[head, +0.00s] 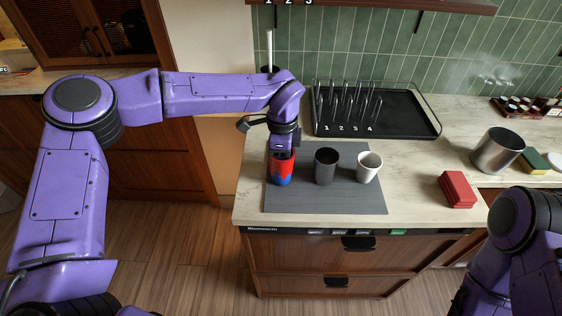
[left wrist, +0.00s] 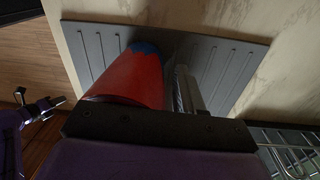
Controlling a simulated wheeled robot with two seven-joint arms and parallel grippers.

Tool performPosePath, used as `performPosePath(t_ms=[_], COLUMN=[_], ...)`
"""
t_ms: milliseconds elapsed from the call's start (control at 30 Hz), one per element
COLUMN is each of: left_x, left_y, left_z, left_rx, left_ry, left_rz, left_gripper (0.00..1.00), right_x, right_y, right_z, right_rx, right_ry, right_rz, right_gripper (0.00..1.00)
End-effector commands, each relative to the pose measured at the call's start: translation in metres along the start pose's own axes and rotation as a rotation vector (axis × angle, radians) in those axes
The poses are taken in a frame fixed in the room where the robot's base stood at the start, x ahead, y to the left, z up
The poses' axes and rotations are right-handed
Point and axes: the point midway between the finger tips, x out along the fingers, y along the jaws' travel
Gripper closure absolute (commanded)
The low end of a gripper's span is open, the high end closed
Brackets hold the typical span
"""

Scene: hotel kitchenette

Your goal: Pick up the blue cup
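A red cup with a blue lower part (head: 281,171) stands at the left of the grey mat (head: 300,204). A dark grey cup (head: 326,166) and a white cup (head: 369,167) stand to its right; no cup is wholly blue. My left gripper (head: 283,152) is down at the top of the red and blue cup. In the left wrist view this cup (left wrist: 132,76) is close against the gripper, with a metal finger (left wrist: 188,90) along its right side. The other finger is hidden, so the grip is unclear. My right gripper is out of view.
A black rack tray (head: 400,125) with numbered upright dividers lies behind the mat. A red block (head: 457,189), a metal pot (head: 498,150) and a sponge (head: 535,161) are to the right. A shelf (head: 385,4) hangs above. The counter between mat and red block is clear.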

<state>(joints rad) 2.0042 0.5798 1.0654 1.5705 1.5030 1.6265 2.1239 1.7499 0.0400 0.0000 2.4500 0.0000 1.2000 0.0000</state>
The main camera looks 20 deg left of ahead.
Motion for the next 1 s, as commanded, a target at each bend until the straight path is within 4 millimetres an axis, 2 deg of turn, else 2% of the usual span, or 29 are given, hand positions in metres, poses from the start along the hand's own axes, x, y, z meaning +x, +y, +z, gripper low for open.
performPosePath(t_ms=[200, 233, 333, 800, 933, 1000], left_x=[0.004, 0.003, 0.003, -0.001, -0.013, -0.026], left_y=[0.0, 0.0, 0.0, -0.001, -0.001, 0.0], left_z=[0.0, 0.0, 0.0, 0.0, 0.0, 0.0], left_rx=[-0.001, -0.001, -0.001, -0.002, -0.003, -0.003], left_ry=[0.0, 0.0, 0.001, 0.003, 0.003, 0.003], left_rz=[0.001, 0.001, 0.0, -0.004, -0.006, -0.008], left_gripper=[0.64, 0.68, 1.0, 1.0, 1.0, 1.0], right_x=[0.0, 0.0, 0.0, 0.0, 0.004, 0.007], right_y=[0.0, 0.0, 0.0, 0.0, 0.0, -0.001], right_z=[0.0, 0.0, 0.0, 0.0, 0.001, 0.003], right_rx=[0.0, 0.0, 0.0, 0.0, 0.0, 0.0], right_ry=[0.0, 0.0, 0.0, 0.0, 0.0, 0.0], right_rz=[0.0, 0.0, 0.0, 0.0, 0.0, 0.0], right_gripper=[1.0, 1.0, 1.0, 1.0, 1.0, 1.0])
